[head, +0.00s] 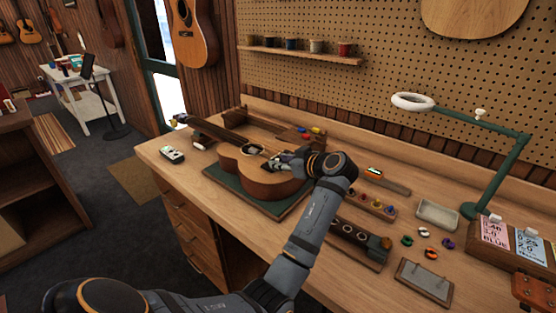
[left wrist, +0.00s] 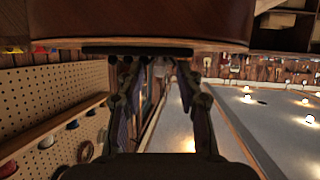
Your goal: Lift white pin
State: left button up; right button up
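A brown ukulele (head: 234,162) lies on a green mat (head: 238,190) on the workbench, its neck pointing to the back left. My left gripper (head: 274,164) is over the lower part of its body, close to the top near the bridge. In the left wrist view the two fingers of this gripper (left wrist: 154,78) stand apart with a gap between them, just below a dark bar (left wrist: 138,49) on a brown surface. I cannot make out a white pin; the gripper hides part of the bridge area. My right gripper is in neither view.
A rack of colored pegs (head: 370,203) and a dark fretboard-like block (head: 358,241) lie right of the ukulele. A grey tray (head: 437,216), colored string coils and a green lamp (head: 497,175) stand farther right. A small device (head: 172,154) lies at the left.

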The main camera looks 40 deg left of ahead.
pick_arm(q)
jog(key=shift+d+r, duration=0.1)
jog(key=shift+d, duration=0.15)
jog(key=shift+c, duration=1.6)
jog(key=shift+a, duration=0.15)
grip_shut()
notch_tip(320, 180, up, 2)
jog(key=shift+p, duration=0.3)
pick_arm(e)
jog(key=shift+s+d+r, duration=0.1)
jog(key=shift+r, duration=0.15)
pick_arm(q)
jog(key=shift+o, duration=1.6)
grip_release()
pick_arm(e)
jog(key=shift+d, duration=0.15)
